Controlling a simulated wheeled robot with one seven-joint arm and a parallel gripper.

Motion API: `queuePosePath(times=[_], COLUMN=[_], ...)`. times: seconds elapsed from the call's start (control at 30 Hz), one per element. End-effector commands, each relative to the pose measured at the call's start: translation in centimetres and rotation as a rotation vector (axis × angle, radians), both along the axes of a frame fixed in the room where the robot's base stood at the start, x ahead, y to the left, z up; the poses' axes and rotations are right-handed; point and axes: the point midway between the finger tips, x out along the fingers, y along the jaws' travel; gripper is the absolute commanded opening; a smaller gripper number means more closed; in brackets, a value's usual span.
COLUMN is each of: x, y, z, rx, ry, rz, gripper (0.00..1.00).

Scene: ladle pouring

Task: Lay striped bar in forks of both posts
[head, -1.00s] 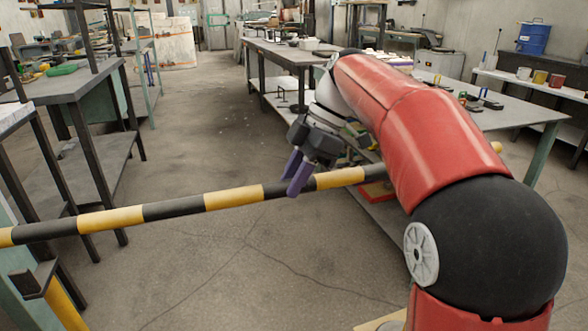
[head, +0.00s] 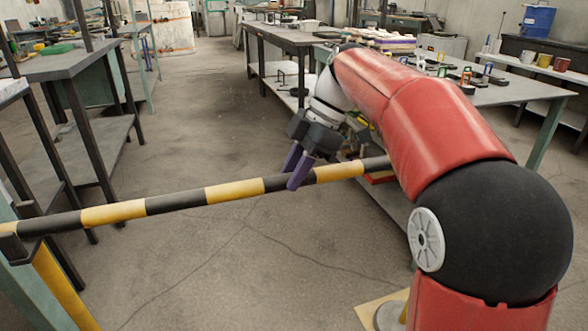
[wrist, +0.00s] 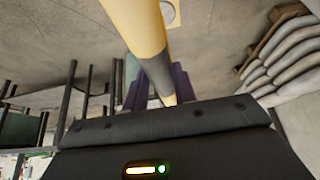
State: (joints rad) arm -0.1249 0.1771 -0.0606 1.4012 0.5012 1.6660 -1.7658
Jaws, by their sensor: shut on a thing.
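The yellow-and-black striped bar (head: 235,191) runs nearly level across the head view, its left part slightly lower in the picture. My gripper (head: 294,179), with purple fingers, is shut on the bar right of its visible middle. The bar also shows between the fingers in the wrist view (wrist: 135,25). At the lower left is a yellow post (head: 65,288) with a dark head. The bar's left part overlaps that head; I cannot tell whether it rests in the fork. The bar's right end and the other post's fork are hidden behind my arm.
A pale base plate with a grey disc (head: 390,314) lies on the floor beside my arm. A grey workbench (head: 60,66) stands at the left and a long table (head: 515,90) at the right. The floor between them is clear.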

Motion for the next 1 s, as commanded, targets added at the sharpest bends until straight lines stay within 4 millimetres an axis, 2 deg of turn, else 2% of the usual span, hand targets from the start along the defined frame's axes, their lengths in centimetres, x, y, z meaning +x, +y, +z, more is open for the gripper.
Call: queuePosePath(times=[0.37,0.4,0.6,0.87,1.0], x=[0.0,0.0,0.0,0.0,0.3], y=[0.0,0.0,0.0,-0.1,-0.7], z=[-0.4,-0.5,-0.4,-0.3,1.1], rx=[-0.004,-0.004,-0.002,-0.003,-0.003], ry=[0.005,0.006,0.004,0.004,0.002], rz=[0.0,0.0,0.0,0.0,-0.002], gripper=[0.0,0.3,0.52,0.52,0.52])
